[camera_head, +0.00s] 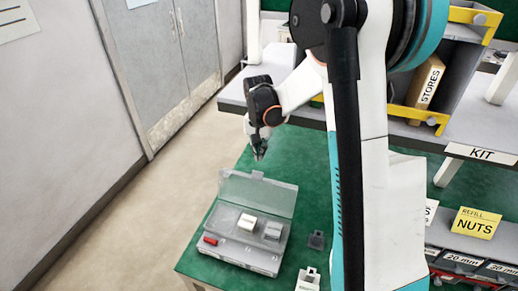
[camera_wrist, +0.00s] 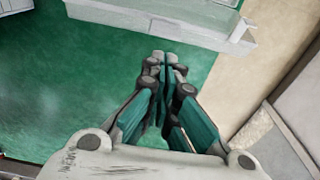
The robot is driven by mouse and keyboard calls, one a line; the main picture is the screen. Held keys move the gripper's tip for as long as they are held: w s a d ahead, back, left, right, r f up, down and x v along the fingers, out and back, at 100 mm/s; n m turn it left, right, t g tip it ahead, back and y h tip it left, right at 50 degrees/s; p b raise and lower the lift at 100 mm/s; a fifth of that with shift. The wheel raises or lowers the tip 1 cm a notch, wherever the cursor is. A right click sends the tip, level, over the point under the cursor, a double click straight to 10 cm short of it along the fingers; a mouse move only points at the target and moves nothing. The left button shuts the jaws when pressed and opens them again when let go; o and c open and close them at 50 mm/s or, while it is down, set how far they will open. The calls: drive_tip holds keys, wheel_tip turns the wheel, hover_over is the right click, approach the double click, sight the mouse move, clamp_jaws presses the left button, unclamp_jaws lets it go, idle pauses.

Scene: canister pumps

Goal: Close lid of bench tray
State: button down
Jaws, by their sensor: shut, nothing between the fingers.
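The bench tray (camera_head: 225,247) is a grey box near the left front corner of the green bench. Its translucent lid (camera_head: 258,193) stands raised along the far side, so the tray is open. Inside are a cream block (camera_head: 247,222), a grey block (camera_head: 272,231) and a small red piece (camera_head: 210,240). My gripper (camera_head: 260,155) is shut and empty, above and behind the raised lid, apart from it. In the wrist view my gripper (camera_wrist: 163,62) points toward the tray, whose edge (camera_wrist: 195,27) shows at the top.
A dark grey part (camera_head: 316,240) and a white part (camera_head: 308,279) lie right of the tray. A yellow NUTS card (camera_head: 475,223) stands over bins at the right. A shelf with a STORES box (camera_head: 425,82) is behind. Green bench top (camera_head: 290,158) around my gripper is clear.

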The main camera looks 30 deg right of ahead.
wheel_tip(320, 180, down, 6)
drive_tip(key=shift+w+d+f+b, duration=0.15)
drive_tip(key=shift+w+f+b, duration=0.1)
drive_tip(key=shift+b, duration=0.15)
idle(0.3)
